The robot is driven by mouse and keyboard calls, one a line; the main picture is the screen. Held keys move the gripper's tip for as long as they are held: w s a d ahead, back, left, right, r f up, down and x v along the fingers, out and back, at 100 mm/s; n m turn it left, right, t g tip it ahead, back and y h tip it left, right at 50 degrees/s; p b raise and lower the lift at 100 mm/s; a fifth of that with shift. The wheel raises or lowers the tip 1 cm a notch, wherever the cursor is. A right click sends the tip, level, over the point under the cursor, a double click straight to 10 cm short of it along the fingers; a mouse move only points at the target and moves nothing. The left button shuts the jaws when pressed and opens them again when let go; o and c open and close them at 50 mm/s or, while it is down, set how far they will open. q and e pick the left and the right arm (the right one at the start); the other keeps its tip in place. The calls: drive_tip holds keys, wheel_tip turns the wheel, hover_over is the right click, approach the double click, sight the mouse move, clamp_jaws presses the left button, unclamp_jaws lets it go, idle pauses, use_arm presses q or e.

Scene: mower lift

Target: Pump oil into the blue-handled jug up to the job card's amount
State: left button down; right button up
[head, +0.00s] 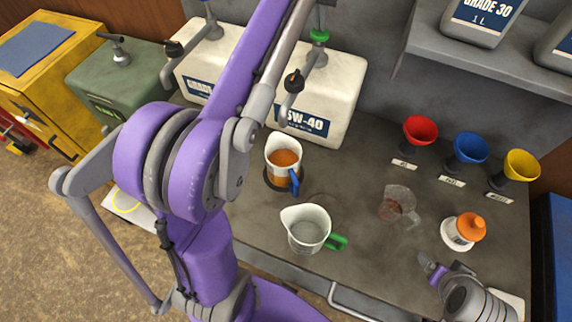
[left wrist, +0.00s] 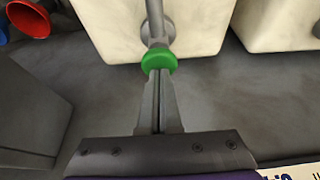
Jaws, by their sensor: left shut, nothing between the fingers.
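The blue-handled jug (head: 283,146) stands upright on a dark round pad on the bench, with amber oil (head: 285,158) inside. I cannot read its level marks. Behind it is a white tank (head: 338,82) labelled 5W-40, with a green-collared pump (head: 319,36) whose spout has an orange-marked black tip (head: 293,80). My left gripper (head: 321,14) is shut and empty, its fingertips at the green collar, which also shows in the left wrist view (left wrist: 159,60). My right gripper (head: 432,268) is low at the right, its jaws unclear. I cannot make out a readable job card.
A green-handled jug (head: 307,232) and a clear jug with dark residue (head: 397,204) stand in front. An orange-topped white container (head: 463,232) is near my right gripper. Red (head: 420,131), blue (head: 470,148) and yellow (head: 520,166) funnels line the back right, below a shelf (head: 500,72).

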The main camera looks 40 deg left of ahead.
use_arm(q)
drive_tip(key=shift+w+r+p, duration=0.1)
drive_tip(key=shift+r+p, duration=0.7)
drive_tip(key=shift+r, duration=1.9)
use_arm(e)
drive_tip(key=w+r, duration=0.1)
drive_tip(key=r, duration=0.1)
drive_tip(key=shift+w+r, duration=0.3)
drive_tip(key=shift+w, duration=0.05)
use_arm(q)
wheel_tip(320, 180, up, 6)
drive_tip(key=shift+f, duration=0.1)
